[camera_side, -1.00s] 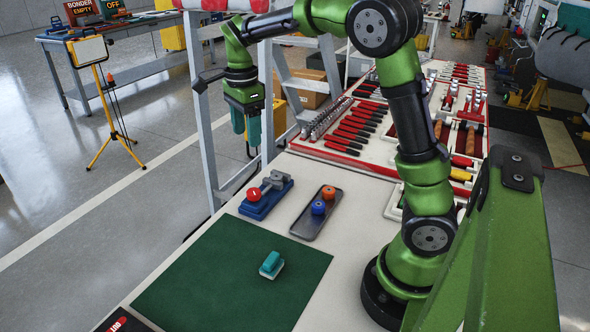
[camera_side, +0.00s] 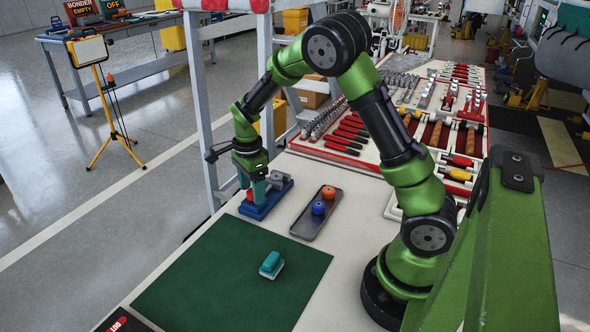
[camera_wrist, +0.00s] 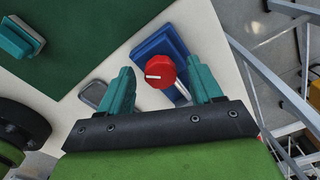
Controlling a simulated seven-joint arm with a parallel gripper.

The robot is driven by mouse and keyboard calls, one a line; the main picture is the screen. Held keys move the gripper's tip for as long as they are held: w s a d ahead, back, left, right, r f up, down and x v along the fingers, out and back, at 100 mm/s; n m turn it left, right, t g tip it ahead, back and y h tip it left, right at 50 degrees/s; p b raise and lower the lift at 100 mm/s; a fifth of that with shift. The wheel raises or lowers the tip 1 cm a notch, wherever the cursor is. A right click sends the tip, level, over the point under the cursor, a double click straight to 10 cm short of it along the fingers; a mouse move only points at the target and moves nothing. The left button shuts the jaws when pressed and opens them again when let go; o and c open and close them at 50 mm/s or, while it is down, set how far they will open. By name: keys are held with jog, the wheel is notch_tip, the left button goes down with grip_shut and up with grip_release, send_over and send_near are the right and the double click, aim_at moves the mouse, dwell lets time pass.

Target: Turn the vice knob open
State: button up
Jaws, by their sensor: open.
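The vice is a blue block (camera_side: 257,208) with grey metal jaws, standing on the pale bench top beyond the green mat. Its round red knob (camera_wrist: 160,72) with a white mark line shows in the wrist view. My gripper (camera_side: 259,193) is down over the vice in the side view and hides most of the knob. In the wrist view my gripper (camera_wrist: 164,86) has its two teal fingers apart, one on each side of the knob. A gap shows between the knob and each finger. The vice's blue base (camera_wrist: 160,45) also shows in the wrist view.
A dark tray (camera_side: 308,222) with a blue and an orange knob-like piece stands right of the vice. A teal block (camera_side: 271,264) lies on the green mat (camera_side: 215,290). Tool trays (camera_side: 400,130) fill the bench behind. A grey ladder frame (camera_side: 205,120) stands beyond the bench edge.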

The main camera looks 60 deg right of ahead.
jog(key=shift+f, duration=0.25)
jog(key=shift+c, duration=0.2)
jog(key=c, duration=1)
